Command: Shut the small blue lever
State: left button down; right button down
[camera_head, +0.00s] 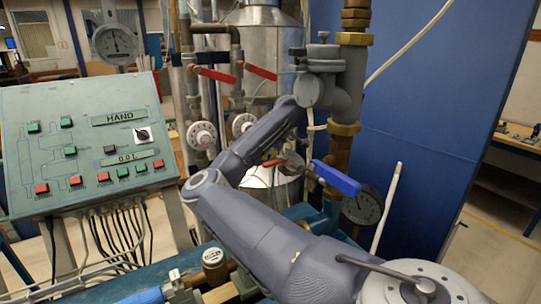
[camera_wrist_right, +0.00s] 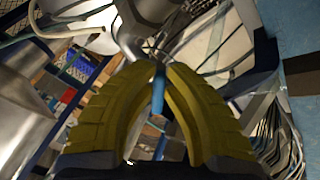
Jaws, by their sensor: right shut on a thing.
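My right gripper (camera_wrist_right: 159,72) shows in the right wrist view with its yellow fingers closed together at the tips. A narrow blue piece, seemingly the small blue lever (camera_wrist_right: 158,94), shows between the fingers. In the head view, my right arm reaches in from the lower right and bends up toward the grey valve body; its fingers are not clearly seen there. A blue lever handle (camera_head: 336,178) sticks out right of the arm, tilted down to the right; I cannot tell whether it is the held one. My left gripper is not in view.
A control panel (camera_head: 86,147) with buttons stands at left. Red levers (camera_head: 213,75) and white round dials (camera_head: 202,135) sit on pipes at the centre. A grey valve body (camera_head: 330,80) on a brass pipe stands close to my arm. A blue wall panel (camera_head: 440,110) fills the right.

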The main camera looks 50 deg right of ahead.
jog(key=m, duration=0.2)
jog(key=a+m, duration=0.1)
jog(key=m, duration=0.1)
jog(key=shift+f, duration=0.2)
jog(key=shift+a+m, duration=0.15)
jog(key=shift+m, duration=0.85)
jog(key=shift+a+m, duration=0.15)
jog(key=shift+m, duration=0.85)
jog(key=c, duration=1.4)
grip_release()
jog(key=shift+c, duration=0.2)
jog(key=shift+r, duration=0.1)
jog(key=v, duration=1.2)
